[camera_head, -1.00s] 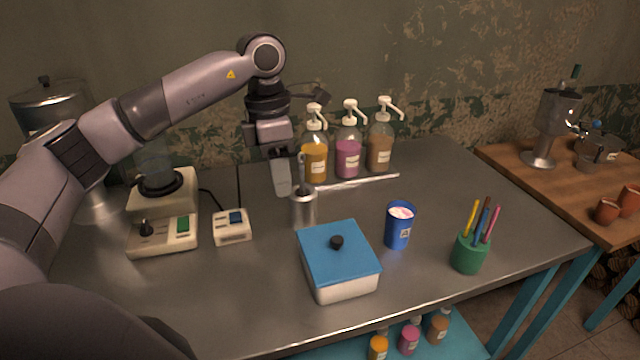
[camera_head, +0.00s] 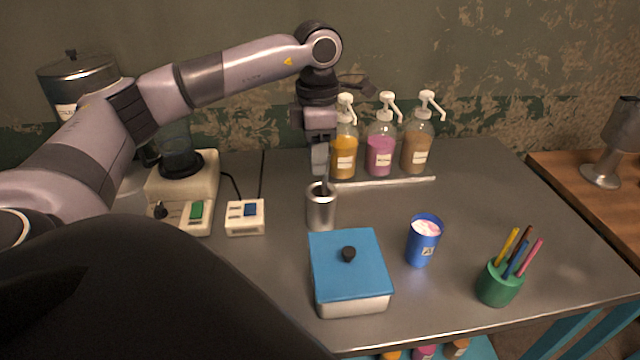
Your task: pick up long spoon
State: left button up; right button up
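A metal cup (camera_head: 321,210) stands upright on the steel table, left of the middle. A thin dark stem (camera_head: 325,184), which looks like the long spoon's handle, rises from it. My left gripper (camera_head: 320,160) points down directly above the cup, its finger overlapping the top of the stem. The fingers show edge-on, so I cannot tell whether they are open or shut on the stem. The spoon's lower end is hidden inside the cup. My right gripper is not in view.
A white box with a blue lid (camera_head: 345,262) stands in front of the cup. A blue cup (camera_head: 423,242) and green pen holder (camera_head: 497,286) are to the right. A blender base (camera_head: 183,195) and a small switch box (camera_head: 245,218) are left.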

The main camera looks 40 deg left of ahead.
aim_at(325, 186)
pick_arm(q)
jog(key=f, duration=0.1)
jog(key=w+f, duration=0.1)
jog(key=f, duration=0.1)
jog(key=shift+d+f, duration=0.1)
jog(key=shift+f, duration=0.2)
jog(key=shift+w+d+f, duration=0.1)
jog(key=shift+f, duration=0.05)
grip_shut()
jog(key=shift+r, duration=0.2)
jog(key=shift+r, duration=0.1)
